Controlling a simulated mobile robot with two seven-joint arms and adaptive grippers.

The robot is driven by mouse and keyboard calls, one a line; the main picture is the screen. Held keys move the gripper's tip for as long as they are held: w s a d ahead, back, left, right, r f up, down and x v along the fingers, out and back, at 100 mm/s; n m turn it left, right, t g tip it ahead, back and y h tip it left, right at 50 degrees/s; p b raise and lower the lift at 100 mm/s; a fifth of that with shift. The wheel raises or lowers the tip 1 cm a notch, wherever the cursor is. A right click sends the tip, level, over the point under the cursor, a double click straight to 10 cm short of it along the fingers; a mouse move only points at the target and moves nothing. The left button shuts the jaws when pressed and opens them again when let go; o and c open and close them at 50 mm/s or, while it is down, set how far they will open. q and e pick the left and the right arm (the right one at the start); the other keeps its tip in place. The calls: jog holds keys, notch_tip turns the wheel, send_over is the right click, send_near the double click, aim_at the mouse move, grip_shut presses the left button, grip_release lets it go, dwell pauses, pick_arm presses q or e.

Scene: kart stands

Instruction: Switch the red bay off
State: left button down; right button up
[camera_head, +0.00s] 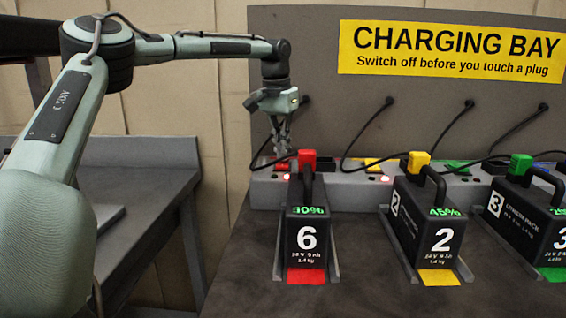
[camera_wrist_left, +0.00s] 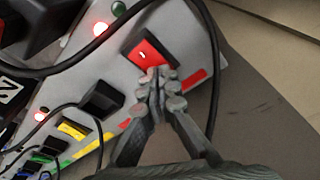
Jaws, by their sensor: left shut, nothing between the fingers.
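The red bay's rocker switch (camera_wrist_left: 146,55) shows in the left wrist view, red in a black frame, on the grey power strip (camera_head: 341,190). A red light (camera_wrist_left: 101,29) glows beside it, with a dark green one (camera_wrist_left: 118,8) nearby. My left gripper (camera_head: 281,150) is shut and empty at the red end of the strip. In the left wrist view its fingertips (camera_wrist_left: 158,78) overlap the switch's lower edge; I cannot tell whether they touch it. Battery pack 6 (camera_head: 306,240) with a red plug (camera_head: 307,159) stands in front. My right gripper is not in view.
Pack 2 (camera_head: 431,232) with a yellow plug and pack 3 (camera_head: 524,220) with a green plug stand to the right. Black cables loop over the strip. A yellow switch (camera_wrist_left: 73,129) lies further along. The bench is clear in front of the packs.

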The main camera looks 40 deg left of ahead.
pick_arm(q)
jog(key=shift+r, duration=3.45)
